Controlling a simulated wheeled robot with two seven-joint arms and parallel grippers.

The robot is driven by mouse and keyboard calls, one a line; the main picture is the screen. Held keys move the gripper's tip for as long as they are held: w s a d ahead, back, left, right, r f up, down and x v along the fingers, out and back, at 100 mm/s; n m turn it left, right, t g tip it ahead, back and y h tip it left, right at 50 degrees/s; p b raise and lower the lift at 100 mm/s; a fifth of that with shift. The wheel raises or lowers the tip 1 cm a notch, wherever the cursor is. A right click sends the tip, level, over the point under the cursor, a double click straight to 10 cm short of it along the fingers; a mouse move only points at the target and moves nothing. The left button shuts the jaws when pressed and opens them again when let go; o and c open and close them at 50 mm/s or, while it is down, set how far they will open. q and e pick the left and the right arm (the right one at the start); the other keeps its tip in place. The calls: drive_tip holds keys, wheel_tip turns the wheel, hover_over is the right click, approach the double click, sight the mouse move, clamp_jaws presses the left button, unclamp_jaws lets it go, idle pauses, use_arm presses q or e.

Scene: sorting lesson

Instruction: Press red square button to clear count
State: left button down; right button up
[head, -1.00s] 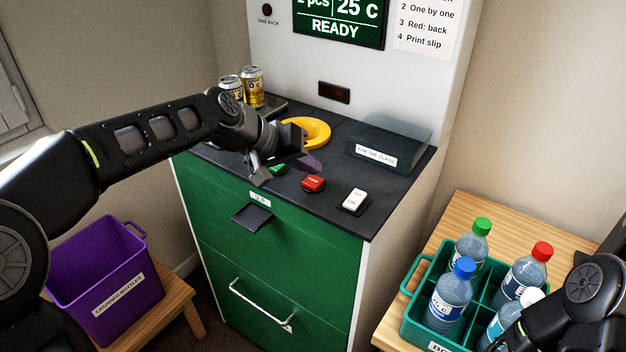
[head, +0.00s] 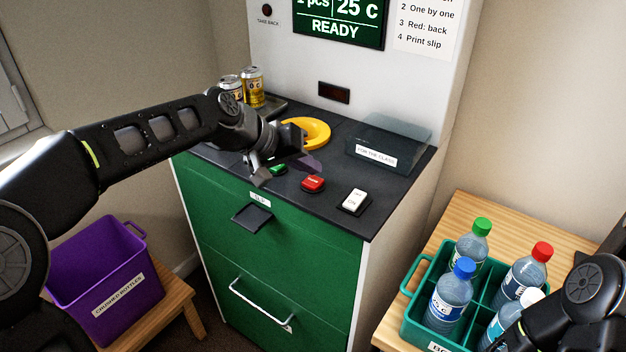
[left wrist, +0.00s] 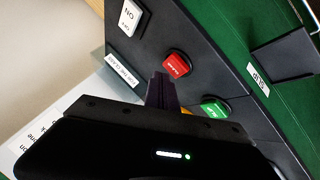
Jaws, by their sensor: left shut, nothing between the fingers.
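The red square button (head: 313,184) sits on the dark top of the green-fronted machine, between a green button (head: 277,170) and a white rocker switch (head: 354,201). My left gripper (head: 312,164) is shut and empty, just above the machine top behind the red button. My right gripper is out of view.
A yellow ring (head: 308,132) and a clear bin labelled "FOR THE CLASS" (head: 375,157) stand behind the buttons. Cans (head: 252,88) are at the back left. A teal crate (head: 411,283) of bottles is at right, a purple bin (head: 88,262) at lower left.

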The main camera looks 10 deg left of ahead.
sight(309, 183)
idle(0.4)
use_arm(q)
drive_tip(key=shift+f+b, duration=0.45)
drive_tip(key=shift+f+b, duration=0.55)
idle(0.6)
drive_tip(key=shift+r, duration=0.1)
drive_tip(key=shift+r+p, duration=0.75)
drive_tip(key=shift+r, duration=0.15)
drive_tip(key=shift+r+p, duration=1.9)
drive_tip(key=shift+r, duration=0.65)
